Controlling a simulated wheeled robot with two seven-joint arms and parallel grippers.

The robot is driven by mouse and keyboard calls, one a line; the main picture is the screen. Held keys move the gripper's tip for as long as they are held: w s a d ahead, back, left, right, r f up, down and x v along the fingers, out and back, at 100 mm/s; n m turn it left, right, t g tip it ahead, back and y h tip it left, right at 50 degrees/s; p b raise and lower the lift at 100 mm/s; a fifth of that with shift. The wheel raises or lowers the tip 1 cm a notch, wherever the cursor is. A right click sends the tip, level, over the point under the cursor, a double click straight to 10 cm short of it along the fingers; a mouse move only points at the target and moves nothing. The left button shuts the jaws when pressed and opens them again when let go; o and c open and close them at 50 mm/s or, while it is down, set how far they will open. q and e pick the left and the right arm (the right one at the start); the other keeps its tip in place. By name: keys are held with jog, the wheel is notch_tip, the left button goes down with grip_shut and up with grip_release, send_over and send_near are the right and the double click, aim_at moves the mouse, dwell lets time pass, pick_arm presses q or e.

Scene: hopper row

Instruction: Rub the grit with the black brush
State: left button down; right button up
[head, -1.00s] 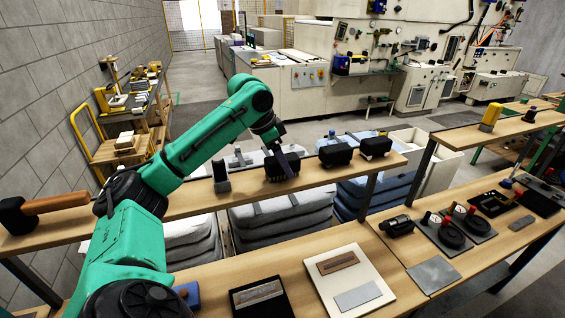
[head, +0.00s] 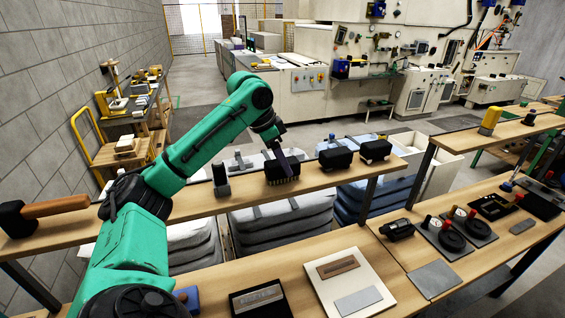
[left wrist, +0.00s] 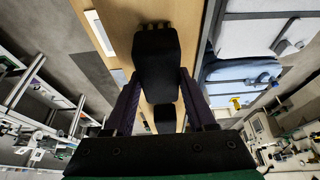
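The black brush (head: 282,171), a dark block with pale bristle tips along its lower edge, stands on the raised wooden shelf. My left gripper (head: 280,158) reaches down to it from above. In the left wrist view the brush (left wrist: 157,65) lies between the two fingers (left wrist: 158,80), which are close along both its sides. I cannot tell whether they press on it. On the lower bench a white board (head: 323,281) carries a brown rough patch (head: 338,266) and a grey plate (head: 358,300). I cannot tell for sure which patch is the grit. My right gripper is out of view.
Black blocks (head: 335,159) (head: 375,150) stand right of the brush; a dark upright piece (head: 221,180) stands left. A wooden-handled mallet (head: 50,207) lies at the shelf's left end. A black tray (head: 236,308) sits on the lower bench beside the white board.

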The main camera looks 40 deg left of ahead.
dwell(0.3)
pick_arm(q)
jog(key=shift+r, duration=3.05)
